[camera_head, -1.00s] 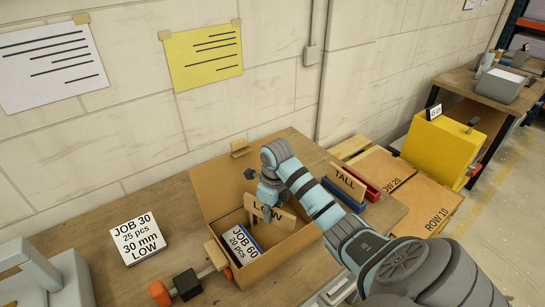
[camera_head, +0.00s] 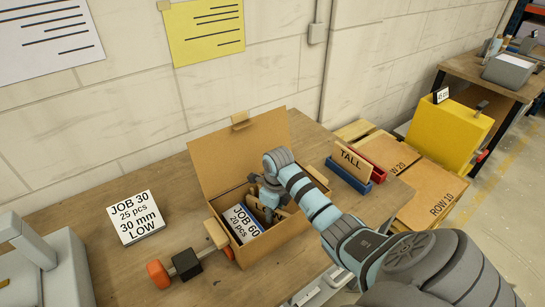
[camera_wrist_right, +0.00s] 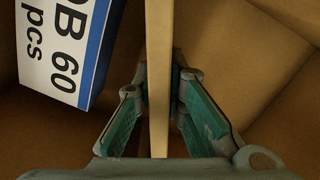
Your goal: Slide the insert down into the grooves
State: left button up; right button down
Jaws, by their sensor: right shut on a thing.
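The insert (camera_head: 286,209) is a tan board, now low inside the open cardboard box (camera_head: 307,232). My right gripper (camera_head: 268,205) reaches down into the box and is shut on the insert's top edge. In the right wrist view the insert (camera_wrist_right: 159,60) shows edge-on as a pale strip between the two fingers (camera_wrist_right: 161,100). The grooves are hidden, so I cannot tell how the insert's ends sit in them. My left gripper is out of view.
A JOB 60 pad (camera_head: 242,223) lies in the box beside the insert. A TALL board (camera_head: 352,163) stands in a blue holder to the right. A JOB 30 pad (camera_head: 136,217) and an orange-and-black tool (camera_head: 186,264) lie left.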

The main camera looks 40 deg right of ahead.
jog(key=c, duration=2.1)
grip_release()
jog(key=shift+f, duration=0.2)
jog(key=o, duration=0.4)
jog(key=shift+o, duration=0.2)
jog(key=shift+r, duration=0.1)
jog(key=shift+r, duration=0.1)
jog(key=shift+r, duration=0.35)
jog(key=r, duration=0.8)
jog(key=shift+s+d+r+p, duration=0.25)
jog(key=shift+s+r+p, duration=0.05)
notch_tip(320, 180, up, 2)
jog(key=shift+s+r+p, duration=0.1)
jog(key=shift+p, duration=0.75)
jog(key=shift+r+p, duration=0.5)
jog(key=shift+f, duration=0.1)
